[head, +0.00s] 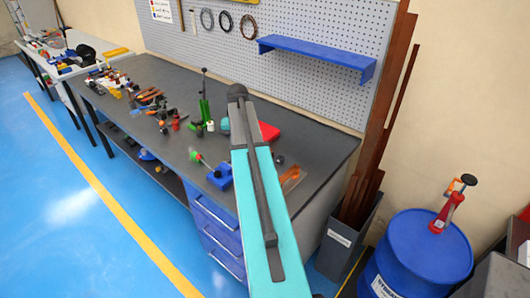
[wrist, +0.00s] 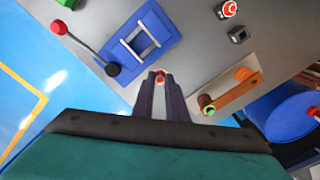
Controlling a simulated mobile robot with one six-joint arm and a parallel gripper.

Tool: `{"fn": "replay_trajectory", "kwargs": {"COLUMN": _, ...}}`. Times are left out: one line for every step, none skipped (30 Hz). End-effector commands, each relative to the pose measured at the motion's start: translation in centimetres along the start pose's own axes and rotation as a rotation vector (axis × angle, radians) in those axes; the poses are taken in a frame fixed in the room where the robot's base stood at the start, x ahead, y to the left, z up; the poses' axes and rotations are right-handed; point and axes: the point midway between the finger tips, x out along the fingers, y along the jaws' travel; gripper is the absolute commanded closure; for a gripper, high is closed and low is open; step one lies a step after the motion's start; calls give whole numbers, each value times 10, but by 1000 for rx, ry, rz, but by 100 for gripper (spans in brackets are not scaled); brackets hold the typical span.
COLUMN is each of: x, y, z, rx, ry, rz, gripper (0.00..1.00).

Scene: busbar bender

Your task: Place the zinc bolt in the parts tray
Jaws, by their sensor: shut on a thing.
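My gripper (wrist: 160,78) is in the wrist view, its dark fingers close together. A small reddish thing (wrist: 160,75) shows between the fingertips, and the jaws are shut on it. It is too small to tell whether this is the zinc bolt. The fingertips are over the bench, beside a blue piece with a pale frame (wrist: 122,44). In the head view my teal arm hides the gripper. A red flat thing (head: 268,131) lies on the bench there; I cannot tell whether it is the parts tray.
The grey bench (head: 318,148) holds several tools and parts on its left. A blue block (head: 220,176) sits near its front edge. An orange-brown piece (wrist: 236,89) lies right of the fingers. A blue shelf (head: 316,56) and a blue drum (head: 418,252) are at the right.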

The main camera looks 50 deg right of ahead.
Motion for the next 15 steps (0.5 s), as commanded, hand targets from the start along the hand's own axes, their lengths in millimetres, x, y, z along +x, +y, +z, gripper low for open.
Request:
{"fn": "replay_trajectory", "kwargs": {"x": 4, "y": 20, "z": -4, "rx": -24, "ry": -1, "rz": 0, "gripper": 100}}
{"fn": "replay_trajectory", "kwargs": {"x": 4, "y": 29, "z": -6, "rx": -34, "ry": -1, "rz": 0, "gripper": 100}}
{"fn": "replay_trajectory", "kwargs": {"x": 5, "y": 42, "z": -10, "rx": -48, "ry": 0, "rz": 0, "gripper": 100}}
{"fn": "replay_trajectory", "kwargs": {"x": 6, "y": 51, "z": -13, "rx": -56, "ry": 0, "rz": 0, "gripper": 100}}
{"fn": "replay_trajectory", "kwargs": {"x": 6, "y": 61, "z": -16, "rx": -64, "ry": 0, "rz": 0, "gripper": 100}}
{"fn": "replay_trajectory", "kwargs": {"x": 7, "y": 74, "z": -20, "rx": -73, "ry": 0, "rz": 0, "gripper": 100}}
{"fn": "replay_trajectory", "kwargs": {"x": 8, "y": 83, "z": -23, "rx": -80, "ry": 0, "rz": 0, "gripper": 100}}
{"fn": "replay_trajectory", "kwargs": {"x": 9, "y": 92, "z": -26, "rx": -86, "ry": 0, "rz": 0, "gripper": 100}}
{"fn": "replay_trajectory", "kwargs": {"x": 10, "y": 105, "z": -31, "rx": -91, "ry": 0, "rz": 0, "gripper": 100}}
{"fn": "replay_trajectory", "kwargs": {"x": 10, "y": 114, "z": -35, "rx": -96, "ry": 0, "rz": 0, "gripper": 100}}
{"fn": "replay_trajectory", "kwargs": {"x": 11, "y": 123, "z": -39, "rx": -98, "ry": 0, "rz": 0, "gripper": 100}}
{"fn": "replay_trajectory", "kwargs": {"x": 12, "y": 135, "z": -44, "rx": -100, "ry": 0, "rz": 0, "gripper": 100}}
{"fn": "replay_trajectory", "kwargs": {"x": 12, "y": 144, "z": -49, "rx": -101, "ry": 0, "rz": 0, "gripper": 100}}
{"fn": "replay_trajectory", "kwargs": {"x": 13, "y": 153, "z": -53, "rx": -99, "ry": 0, "rz": 0, "gripper": 100}}
{"fn": "replay_trajectory", "kwargs": {"x": 14, "y": 165, "z": -59, "rx": -97, "ry": 0, "rz": 0, "gripper": 100}}
